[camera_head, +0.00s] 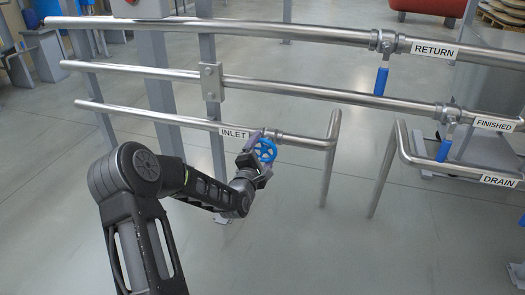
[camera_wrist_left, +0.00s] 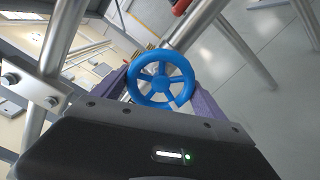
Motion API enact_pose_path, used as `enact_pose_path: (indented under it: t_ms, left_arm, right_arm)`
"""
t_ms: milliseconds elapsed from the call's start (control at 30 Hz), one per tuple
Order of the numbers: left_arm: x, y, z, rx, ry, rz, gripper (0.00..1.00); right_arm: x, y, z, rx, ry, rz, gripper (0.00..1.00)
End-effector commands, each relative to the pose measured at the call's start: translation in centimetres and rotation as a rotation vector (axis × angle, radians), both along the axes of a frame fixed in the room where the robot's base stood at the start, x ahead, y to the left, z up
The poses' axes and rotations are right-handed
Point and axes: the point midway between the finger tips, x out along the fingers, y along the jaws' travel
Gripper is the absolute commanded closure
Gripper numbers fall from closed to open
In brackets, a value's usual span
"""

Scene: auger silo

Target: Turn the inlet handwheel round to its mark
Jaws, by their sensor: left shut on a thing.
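The blue inlet handwheel (camera_head: 265,150) sits on the lowest pipe, just right of the INLET label (camera_head: 235,132). My left gripper (camera_head: 256,158) reaches it from the front left and is shut on it. In the left wrist view the handwheel (camera_wrist_left: 161,80) fills the middle, with a purple finger of my left gripper (camera_wrist_left: 160,92) on each side of its rim. A mark for the handwheel cannot be made out. My right gripper is not in view.
Above run the RETURN pipe (camera_head: 290,31) and the FINISHED pipe (camera_head: 300,92), each with a blue lever valve at right. A DRAIN pipe (camera_head: 455,170) bends down at right. Upright posts (camera_head: 208,90) stand behind my left arm. The floor in front is clear.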

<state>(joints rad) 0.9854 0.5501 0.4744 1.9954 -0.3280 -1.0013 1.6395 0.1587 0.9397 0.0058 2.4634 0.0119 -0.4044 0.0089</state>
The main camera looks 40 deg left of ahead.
Motion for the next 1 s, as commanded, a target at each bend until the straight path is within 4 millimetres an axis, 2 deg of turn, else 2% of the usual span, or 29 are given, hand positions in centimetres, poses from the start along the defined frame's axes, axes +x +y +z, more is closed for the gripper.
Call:
enact_pose_path:
  t_ms: [100, 133, 300, 667, 767, 1000]
  left_arm:
    - [0.0, 0.0, -0.1, 0.0, 0.002, 0.0, 0.58]
    - [-0.1, 0.0, -0.2, 0.0, 0.002, 0.0, 0.16]
    - [0.0, 0.0, -0.1, 0.0, 0.002, 0.0, 0.02]
    - [-0.4, -0.1, 0.0, 0.002, 0.002, 0.0, 0.0]
    - [-1.3, -0.5, 0.1, 0.001, 0.003, -0.001, 0.0]
    - [-5.0, -1.7, 0.1, 0.0, 0.005, 0.0, 0.0]
  right_arm:
    - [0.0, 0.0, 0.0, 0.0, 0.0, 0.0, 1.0]
    - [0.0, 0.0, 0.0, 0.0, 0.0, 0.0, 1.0]
    - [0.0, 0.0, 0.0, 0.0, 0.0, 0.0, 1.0]
    - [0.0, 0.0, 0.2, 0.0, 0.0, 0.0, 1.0]
    - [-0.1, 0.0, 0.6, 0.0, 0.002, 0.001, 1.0]
    - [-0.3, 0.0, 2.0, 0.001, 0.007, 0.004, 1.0]
